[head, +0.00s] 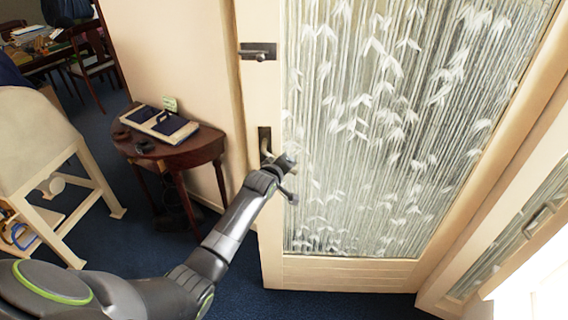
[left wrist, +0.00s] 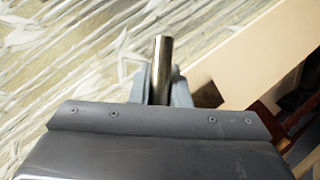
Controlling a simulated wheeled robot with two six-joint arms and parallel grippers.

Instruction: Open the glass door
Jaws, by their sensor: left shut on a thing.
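The glass door (head: 360,271) has a cream frame and a large pane with a white leaf and reed pattern. Its left edge stands clear of the wall beside it. A dark handle plate (head: 264,136) sits on the left stile, with a second dark lever fitting (head: 258,52) above it. My left gripper (head: 283,165) is at the lower handle, in front of the pane. In the left wrist view, its fingers are shut on the metal door handle (left wrist: 163,58), which sticks up between them. My right gripper is not in view.
A dark half-round table (head: 205,151) with a tray-like case stands left of the door. A cream wooden stand (head: 95,178) is further left. Blue carpet (head: 150,233) lies open between them. Another glazed frame (head: 535,218) is at the right.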

